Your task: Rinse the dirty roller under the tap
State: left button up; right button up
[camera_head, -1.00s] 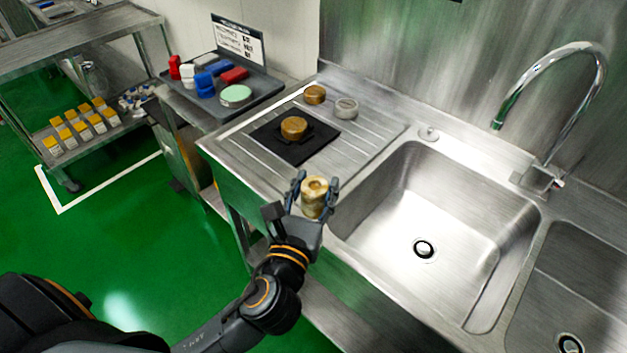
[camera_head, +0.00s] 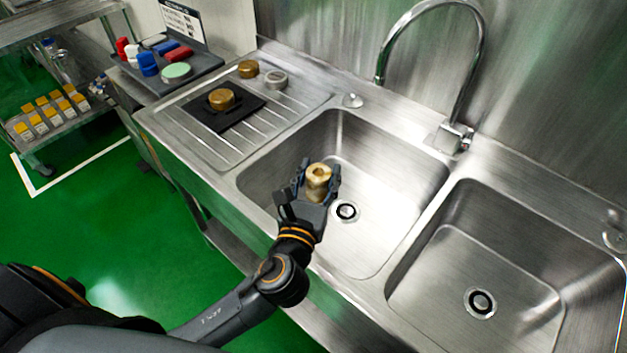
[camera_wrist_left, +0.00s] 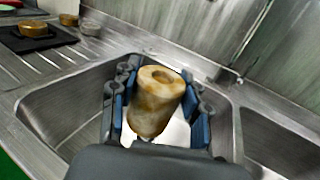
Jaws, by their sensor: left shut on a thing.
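The dirty roller (camera_head: 318,181) is a pale cylinder with brown stains and a hole in its end. My left gripper (camera_head: 316,186) is shut on it and holds it over the left basin, near the basin's front side. In the left wrist view the roller (camera_wrist_left: 158,100) sits upright, slightly tilted, between the two fingers (camera_wrist_left: 157,108). The tap (camera_head: 470,60) is a tall chrome gooseneck behind the basins. Its spout end is above and to the right of the roller, apart from it. The left basin (camera_head: 400,165) has a drain at its bottom. My right gripper is not in view.
On the drainboard (camera_head: 290,105) left of the basin lie a black mat (camera_head: 240,112) with a brown round part (camera_head: 221,99), another brown part (camera_head: 248,68) and a grey ring (camera_head: 275,79). A right basin (camera_head: 440,262) is empty.

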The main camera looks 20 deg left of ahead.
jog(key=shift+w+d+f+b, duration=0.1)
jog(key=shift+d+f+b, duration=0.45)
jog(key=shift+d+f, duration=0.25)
pick_arm(q)
jog(key=w, duration=0.1)
jog(key=w+d, duration=0.1)
jog(key=w, duration=0.2)
jog(key=shift+d+f, duration=0.2)
jog(key=shift+f, duration=0.2)
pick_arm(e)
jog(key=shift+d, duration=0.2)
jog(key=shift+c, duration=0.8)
